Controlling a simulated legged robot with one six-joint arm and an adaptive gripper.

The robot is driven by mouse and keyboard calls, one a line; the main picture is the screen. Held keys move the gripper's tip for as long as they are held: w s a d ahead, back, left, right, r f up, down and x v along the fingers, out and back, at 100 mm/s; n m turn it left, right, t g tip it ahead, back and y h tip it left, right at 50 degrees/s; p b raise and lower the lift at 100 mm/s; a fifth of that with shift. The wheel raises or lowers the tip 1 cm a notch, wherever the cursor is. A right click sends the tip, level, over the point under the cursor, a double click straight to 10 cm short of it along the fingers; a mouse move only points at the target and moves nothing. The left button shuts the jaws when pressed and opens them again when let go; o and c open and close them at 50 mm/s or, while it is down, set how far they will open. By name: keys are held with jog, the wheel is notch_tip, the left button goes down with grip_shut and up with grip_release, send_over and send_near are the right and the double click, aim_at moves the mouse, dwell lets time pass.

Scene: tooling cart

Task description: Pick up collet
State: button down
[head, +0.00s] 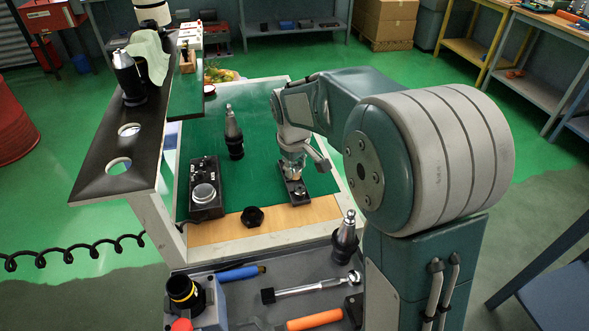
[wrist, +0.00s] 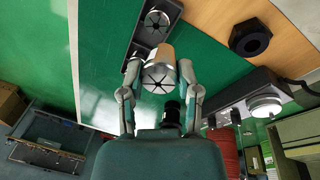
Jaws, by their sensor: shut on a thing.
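A collet (wrist: 158,70) with a brass-coloured side and a silver slotted face is between the two fingers of my gripper (wrist: 161,64) in the wrist view. The fingers are shut on it from both sides. In the head view my gripper (head: 293,166) points down over a small dark block (head: 297,199) on the cart top. The collet is small and partly covered there. A second slotted collet (wrist: 156,20) sits in the other end of the block in the wrist view. I cannot tell how far the held collet is clear of the block.
A tool holder (head: 234,137) stands upright on the green mat (head: 262,110). A dark box with a silver round top (head: 206,188) is at the left, and a black nut (head: 252,216) lies near the wooden edge. A grey tool tray (head: 300,270) is in front. A perforated dark shelf (head: 110,145) rises at left.

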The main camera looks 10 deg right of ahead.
jog(key=s+a+r, duration=0.2)
jog(key=s+r, duration=0.1)
jog(key=s, duration=0.5)
jog(key=shift+s+r, duration=0.25)
jog(key=shift+r, duration=0.1)
jog(key=shift+s, duration=0.1)
